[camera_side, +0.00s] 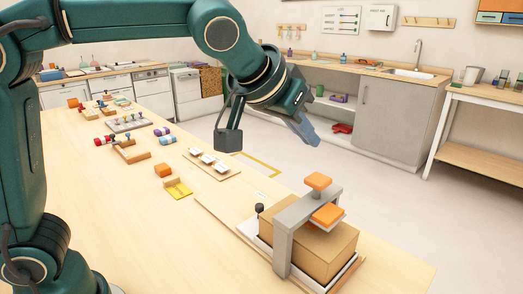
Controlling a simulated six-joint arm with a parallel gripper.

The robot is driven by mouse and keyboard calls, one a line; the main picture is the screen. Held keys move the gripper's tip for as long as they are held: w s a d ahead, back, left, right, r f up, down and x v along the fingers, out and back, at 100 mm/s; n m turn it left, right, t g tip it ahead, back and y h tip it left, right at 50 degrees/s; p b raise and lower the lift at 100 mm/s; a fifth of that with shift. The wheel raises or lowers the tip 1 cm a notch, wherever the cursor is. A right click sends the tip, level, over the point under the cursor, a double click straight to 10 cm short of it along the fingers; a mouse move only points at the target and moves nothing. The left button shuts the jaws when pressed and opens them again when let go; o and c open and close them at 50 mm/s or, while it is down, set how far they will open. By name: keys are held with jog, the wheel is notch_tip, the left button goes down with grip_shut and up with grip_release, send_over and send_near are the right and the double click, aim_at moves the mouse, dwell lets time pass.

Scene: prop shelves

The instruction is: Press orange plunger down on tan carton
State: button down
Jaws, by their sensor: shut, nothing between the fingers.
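The tan carton (325,250) sits in a white tray (349,272) near the front right of the table. A grey frame (284,243) stands over it. The orange plunger (318,181) has its knob raised above the frame's top arm, and an orange pad (328,215) shows below that arm, over the carton. I cannot tell whether the pad touches the carton top. My gripper (309,136) is shut and empty, in the air above and behind the plunger, apart from it, pointing down to the right.
A small black knob (259,208) stands at the tray's left corner. An orange block (163,170), a yellow piece (178,189) and a board with white pieces (211,162) lie to the left. The table's front middle is clear.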

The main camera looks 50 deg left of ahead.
aim_at(322, 175)
jog(key=w+f, duration=0.1)
jog(key=f, duration=0.1)
jog(key=w+f, duration=0.1)
jog(key=f, duration=0.1)
jog(key=w+f, duration=0.1)
jog(key=f, duration=0.1)
jog(key=shift+f, duration=0.55)
